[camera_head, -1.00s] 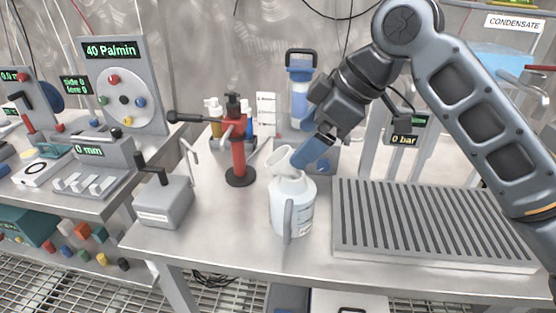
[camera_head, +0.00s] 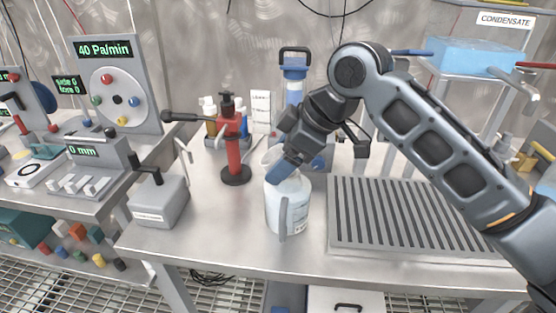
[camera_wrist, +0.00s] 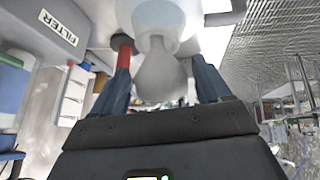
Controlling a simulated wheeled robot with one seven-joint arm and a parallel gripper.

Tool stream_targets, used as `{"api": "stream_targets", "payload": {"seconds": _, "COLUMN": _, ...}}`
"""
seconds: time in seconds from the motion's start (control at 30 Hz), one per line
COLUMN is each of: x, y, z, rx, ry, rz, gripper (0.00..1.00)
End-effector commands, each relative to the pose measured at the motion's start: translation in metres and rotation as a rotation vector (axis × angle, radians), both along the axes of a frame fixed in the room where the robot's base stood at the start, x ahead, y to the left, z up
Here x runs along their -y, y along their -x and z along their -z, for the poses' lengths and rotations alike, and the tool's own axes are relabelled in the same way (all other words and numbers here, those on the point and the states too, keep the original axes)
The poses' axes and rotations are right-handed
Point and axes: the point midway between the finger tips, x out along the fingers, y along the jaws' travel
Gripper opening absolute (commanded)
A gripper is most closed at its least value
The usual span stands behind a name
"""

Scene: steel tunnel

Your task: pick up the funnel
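A white jug (camera_head: 285,212) with a handle stands upright on the steel table in the head view. A pale funnel-like piece (camera_head: 268,158) sits at its top, mostly hidden behind my gripper (camera_head: 280,170). In the wrist view the pale piece (camera_wrist: 160,78) lies between the two blue fingers of my gripper (camera_wrist: 160,66), with the jug (camera_wrist: 175,14) beyond it. The fingers are apart, with a visible gap on each side of the piece. I cannot tell whether either finger touches it.
A red pump (camera_head: 236,150) with a black lever stands left of the jug. A grey box (camera_head: 158,200) is farther left. A ribbed grey tray (camera_head: 410,222) lies to the right, under my arm. Table in front of the jug is clear.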

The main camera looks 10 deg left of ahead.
Motion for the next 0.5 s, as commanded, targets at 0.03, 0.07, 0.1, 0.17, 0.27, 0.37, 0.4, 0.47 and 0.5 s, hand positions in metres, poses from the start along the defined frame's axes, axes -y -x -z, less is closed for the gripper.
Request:
{"api": "stream_targets", "payload": {"seconds": 0.03, "x": 0.0001, "y": 0.0, "z": -0.0002, "rx": 0.0, "ry": 0.0, "rz": 0.0, "gripper": 0.71}}
{"api": "stream_targets", "payload": {"seconds": 0.07, "x": 0.0, "y": 0.0, "z": -0.0002, "rx": 0.0, "ry": 0.0, "rz": 0.0, "gripper": 0.68}}
{"api": "stream_targets", "payload": {"seconds": 0.1, "x": 0.0, "y": 0.0, "z": -0.0002, "rx": 0.0, "ry": 0.0, "rz": 0.0, "gripper": 0.65}}
{"api": "stream_targets", "payload": {"seconds": 0.17, "x": 0.0, "y": 0.0, "z": -0.0002, "rx": 0.0, "ry": 0.0, "rz": 0.0, "gripper": 0.59}}
{"api": "stream_targets", "payload": {"seconds": 0.27, "x": 0.0001, "y": 0.0, "z": -0.0003, "rx": 0.0, "ry": 0.0, "rz": 0.0, "gripper": 0.49}}
{"api": "stream_targets", "payload": {"seconds": 0.37, "x": 0.0001, "y": 0.0, "z": -0.0003, "rx": 0.0, "ry": 0.0, "rz": 0.0, "gripper": 0.4}}
{"api": "stream_targets", "payload": {"seconds": 0.4, "x": 0.0001, "y": 0.0, "z": -0.0003, "rx": 0.0, "ry": 0.0, "rz": 0.0, "gripper": 0.36}}
{"api": "stream_targets", "payload": {"seconds": 0.47, "x": 0.0, "y": 0.0, "z": -0.0005, "rx": 0.0, "ry": 0.0, "rz": 0.0, "gripper": 0.33}}
{"api": "stream_targets", "payload": {"seconds": 0.5, "x": 0.0, "y": 0.0, "z": -0.0005, "rx": 0.0, "ry": 0.0, "rz": 0.0, "gripper": 0.33}}
